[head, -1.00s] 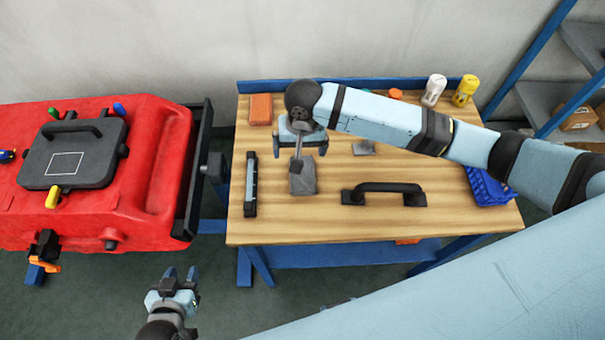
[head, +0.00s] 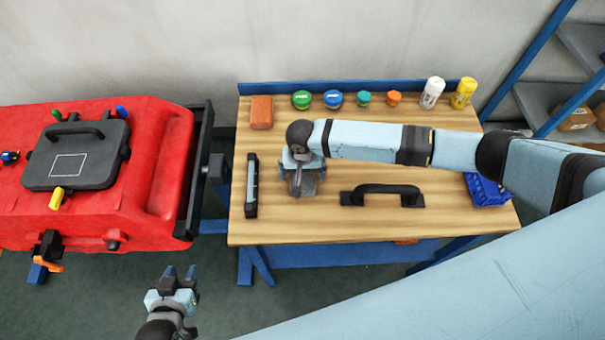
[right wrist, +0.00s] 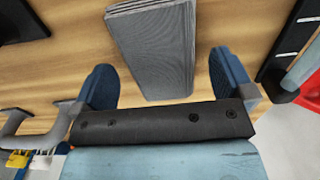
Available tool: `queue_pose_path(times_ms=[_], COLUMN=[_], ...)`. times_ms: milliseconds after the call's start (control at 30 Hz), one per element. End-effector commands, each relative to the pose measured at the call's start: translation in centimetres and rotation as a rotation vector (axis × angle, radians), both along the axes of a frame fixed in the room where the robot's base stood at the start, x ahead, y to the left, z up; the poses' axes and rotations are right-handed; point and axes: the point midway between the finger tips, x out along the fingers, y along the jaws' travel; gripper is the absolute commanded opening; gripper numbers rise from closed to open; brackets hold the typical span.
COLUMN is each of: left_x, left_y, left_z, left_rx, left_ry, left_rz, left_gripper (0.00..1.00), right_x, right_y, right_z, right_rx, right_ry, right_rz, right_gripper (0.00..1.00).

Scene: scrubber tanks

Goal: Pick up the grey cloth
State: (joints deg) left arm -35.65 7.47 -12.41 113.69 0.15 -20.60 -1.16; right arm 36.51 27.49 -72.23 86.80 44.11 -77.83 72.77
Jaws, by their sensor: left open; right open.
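The grey cloth (right wrist: 155,45) is a flat, folded, ribbed piece lying on the wooden table top. In the head view the cloth (head: 309,187) is largely hidden under my right gripper (head: 298,187). In the right wrist view my right gripper (right wrist: 165,80) is open, with one blue finger to each side of the cloth's near end. I cannot tell how far above the table the fingertips are. My left gripper (head: 180,272) is open and empty, low over the floor in front of the table.
On the table (head: 450,215), a black-and-grey bar (head: 251,185) lies left of the cloth and a black handle (head: 382,195) lies right. A brick-red block (head: 261,112), several caps and two bottles line the back. A blue basket (head: 486,190) is right. A red machine (head: 150,165) stands left.

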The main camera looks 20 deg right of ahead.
Motion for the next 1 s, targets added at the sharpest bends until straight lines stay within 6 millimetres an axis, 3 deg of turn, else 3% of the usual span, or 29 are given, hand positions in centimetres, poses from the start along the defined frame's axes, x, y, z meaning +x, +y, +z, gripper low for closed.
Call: queue_pose_path(times_ms=[133,400,600,1000], left_x=[-0.1,-0.2,-0.2,-0.2], left_y=[0.0,0.1,0.1,0.1], left_z=[0.2,0.0,0.0,0.0], left_rx=[0.000,0.000,0.000,0.000], left_ry=[0.001,0.003,0.004,0.003], left_rz=[0.001,0.003,0.003,0.003], left_gripper=[0.43,0.43,0.43,0.43], right_x=[0.0,0.0,0.0,0.1], right_y=[-0.1,-0.1,-0.1,-0.1], right_z=[-1.5,-1.7,-1.7,-1.2], right_rx=[-0.002,0.000,0.000,0.000], right_ry=[0.001,-0.001,-0.001,-0.001], right_rz=[-0.001,-0.001,-0.001,-0.001], right_gripper=[1.00,0.98,0.52,0.51])
